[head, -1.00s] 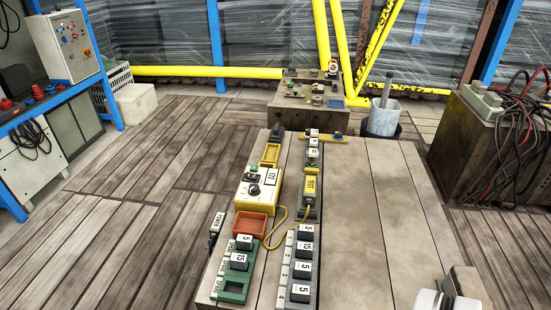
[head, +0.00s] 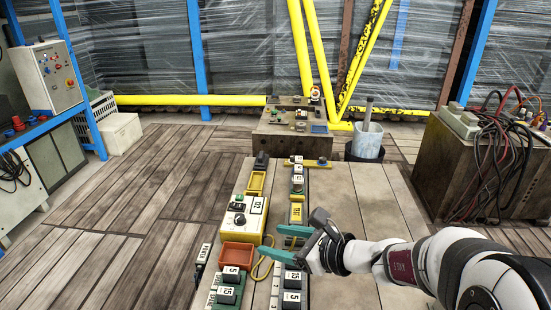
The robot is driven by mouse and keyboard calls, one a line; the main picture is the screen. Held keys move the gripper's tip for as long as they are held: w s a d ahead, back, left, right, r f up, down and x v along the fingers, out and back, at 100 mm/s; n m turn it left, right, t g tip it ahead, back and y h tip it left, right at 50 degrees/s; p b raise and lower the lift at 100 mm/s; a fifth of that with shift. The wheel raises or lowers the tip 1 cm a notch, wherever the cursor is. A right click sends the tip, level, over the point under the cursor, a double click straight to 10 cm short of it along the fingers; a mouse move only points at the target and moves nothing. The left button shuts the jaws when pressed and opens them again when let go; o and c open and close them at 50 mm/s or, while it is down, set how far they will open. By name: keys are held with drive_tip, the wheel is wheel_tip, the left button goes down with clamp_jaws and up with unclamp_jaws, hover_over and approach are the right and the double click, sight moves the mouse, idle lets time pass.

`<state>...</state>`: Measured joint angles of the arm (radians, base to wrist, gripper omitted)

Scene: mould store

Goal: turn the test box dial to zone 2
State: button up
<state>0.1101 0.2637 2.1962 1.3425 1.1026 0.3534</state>
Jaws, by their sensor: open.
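The test box (head: 228,225) is a yellow and white box on the left part of the table in the head view. Its black round dial (head: 239,219) is on the top face. A dark display or switch sits beyond the dial, and a white label is at the right. The dial's pointer and zone marks are too small to read. My gripper (head: 271,241) has two teal fingers spread apart, empty, pointing left. It is to the right of the test box and apart from the dial in the picture. My arm comes in from the right.
An orange tray (head: 237,250) lies in front of the test box. A yellow cable (head: 262,268) curls beside it, close to my lower finger. Racks of numbered dark blocks (head: 228,277) stand nearer. The right of the table (head: 385,195) is bare.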

sight(241, 217)
drive_tip(key=w+a+f+m, duration=0.1)
drive_tip(key=w+a+f, duration=0.1)
drive_tip(key=w+a, duration=0.1)
drive_tip(key=w+a+f+t, duration=0.1)
drive_tip(key=w+a+f, duration=0.1)
drive_tip(key=w, duration=0.3)
drive_tip(key=w+a+f+m, duration=0.1)
drive_tip(key=w+a+f, duration=0.2)
drive_tip(key=w+a, duration=0.1)
drive_tip(key=shift+w+a+m+h, duration=0.3)
drive_tip(key=shift+a, duration=0.1)
drive_tip(key=shift+t, duration=0.3)
clamp_jaws()
